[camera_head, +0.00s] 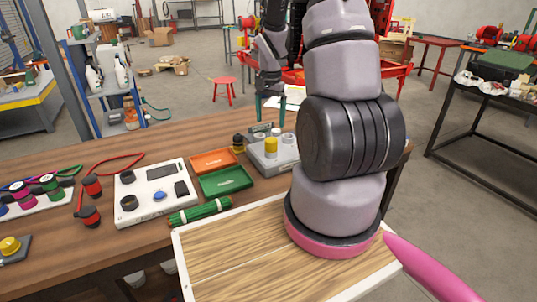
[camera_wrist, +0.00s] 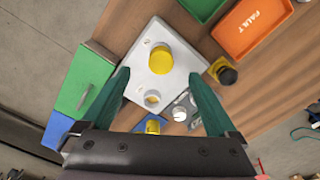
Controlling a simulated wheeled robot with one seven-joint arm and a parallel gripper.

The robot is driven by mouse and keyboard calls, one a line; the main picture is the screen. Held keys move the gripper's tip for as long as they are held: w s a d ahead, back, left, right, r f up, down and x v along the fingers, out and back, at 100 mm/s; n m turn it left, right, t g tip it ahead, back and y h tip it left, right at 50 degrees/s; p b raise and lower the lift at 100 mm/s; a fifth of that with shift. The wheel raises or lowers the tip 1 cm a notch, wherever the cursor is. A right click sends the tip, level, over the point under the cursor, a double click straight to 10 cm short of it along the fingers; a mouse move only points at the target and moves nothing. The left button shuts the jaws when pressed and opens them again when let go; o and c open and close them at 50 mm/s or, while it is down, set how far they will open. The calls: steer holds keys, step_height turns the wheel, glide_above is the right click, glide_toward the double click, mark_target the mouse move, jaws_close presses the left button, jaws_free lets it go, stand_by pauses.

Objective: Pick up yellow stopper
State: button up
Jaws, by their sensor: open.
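The yellow stopper (camera_head: 271,147) stands upright on a light grey block (camera_head: 262,165) near the far side of the bench. In the wrist view the yellow stopper (camera_wrist: 160,59) is a round yellow cylinder at one end of the grey block (camera_wrist: 133,62), beside a pale ring-shaped fitting (camera_wrist: 152,98). My gripper (camera_head: 270,106) is above and behind the block in the head view. In the wrist view my gripper (camera_wrist: 158,76) has its teal fingers spread wide, with nothing held between them. The stopper appears just beyond the fingertips.
An orange tray (camera_head: 213,161) and a green tray (camera_head: 226,182) lie left of the block. A black-and-yellow part (camera_wrist: 222,70) stands close beside the block. A white control box (camera_head: 152,190) and green rods (camera_head: 199,212) are nearer. My arm covers the bench's right part.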

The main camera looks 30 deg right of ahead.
mark_target(271, 140)
step_height(271, 140, down, 6)
steer(key=shift+r, duration=0.2)
steer(key=f, duration=0.4)
steer(key=shift+w+d, duration=0.35)
steer(key=shift+w, duration=0.05)
steer(key=shift+f, duration=0.65)
jaws_close()
step_height(271, 140, up, 10)
steer(key=shift+r, duration=0.1)
steer(key=shift+w, duration=0.1)
